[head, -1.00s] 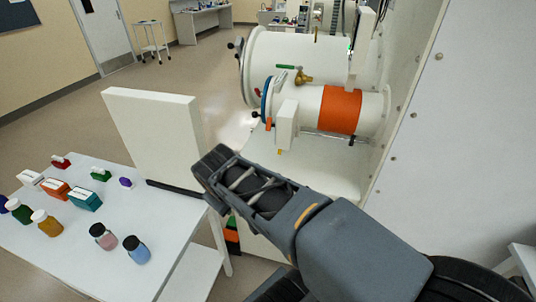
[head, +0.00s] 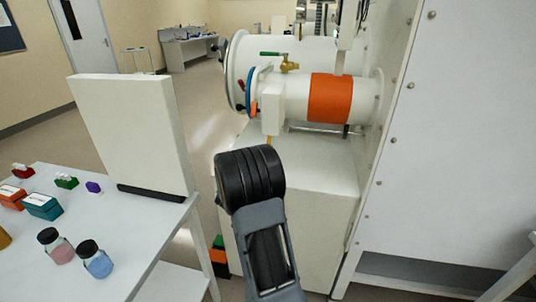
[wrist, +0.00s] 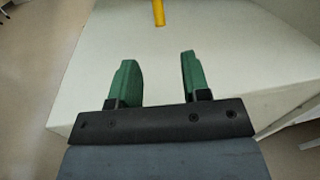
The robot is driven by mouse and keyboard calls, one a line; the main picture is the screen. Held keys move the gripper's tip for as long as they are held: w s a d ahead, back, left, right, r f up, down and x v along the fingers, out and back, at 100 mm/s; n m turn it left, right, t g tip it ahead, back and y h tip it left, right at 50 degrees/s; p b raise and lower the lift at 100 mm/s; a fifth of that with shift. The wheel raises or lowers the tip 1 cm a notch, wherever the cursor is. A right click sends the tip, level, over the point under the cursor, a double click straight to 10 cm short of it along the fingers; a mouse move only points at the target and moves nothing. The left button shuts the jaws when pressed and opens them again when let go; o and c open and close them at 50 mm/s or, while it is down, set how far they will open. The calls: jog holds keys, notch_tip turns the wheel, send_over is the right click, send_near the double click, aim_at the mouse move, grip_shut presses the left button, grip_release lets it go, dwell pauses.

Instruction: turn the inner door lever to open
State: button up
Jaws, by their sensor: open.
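In the wrist view my gripper (wrist: 158,58) is open, its two green fingers apart with nothing between them. A yellow bar (wrist: 158,12) shows at the top edge of that view, beyond the fingertips and apart from them. In the head view a bit of yellow (head: 269,140) shows under the white box (head: 272,109) on the small white chamber (head: 298,95); it looks like the same bar. I cannot tell for certain whether this is the inner door lever. My arm's dark wrist part stands in front of the white base, and the fingers are hidden in the head view.
The small chamber has an orange band (head: 329,98), a blue ring (head: 255,90) and a green-handled brass valve (head: 289,65). The white base (head: 310,165) lies below. A table (head: 100,215) with an upright white panel (head: 128,130) and bottles stands left. A riveted wall (head: 460,130) closes the right.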

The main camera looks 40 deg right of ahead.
jog(key=p+x, duration=0.1)
jog(key=x, duration=1.2)
jog(key=shift+d, duration=0.1)
grip_shut()
